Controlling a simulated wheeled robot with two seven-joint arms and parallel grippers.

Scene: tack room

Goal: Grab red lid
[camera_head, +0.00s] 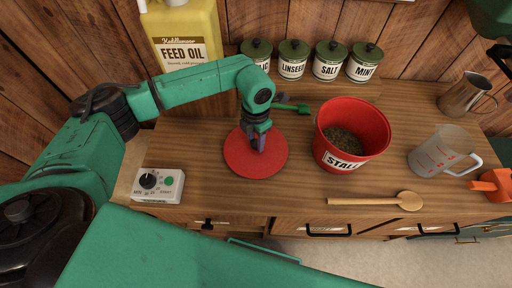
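The red lid (240,165) is a flat round disc lying on the wooden counter, left of the red bucket. My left gripper (260,145) points down over the lid's upper middle, with its fingertips at or just above the lid. The fingers look close together, but I cannot tell whether they are closed on a knob, which would be hidden behind them. My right gripper is not clearly in view; only a green part of my body shows at the top right corner.
The red bucket (372,118) of dark feed stands right of the lid. A green scoop (303,109) lies behind the gripper. A timer box (158,186), wooden spoon (375,201), measuring jug (436,151) and metal pitcher (464,95) stand around. Several labelled tins (293,62) and a yellow oil jug (185,30) line the back.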

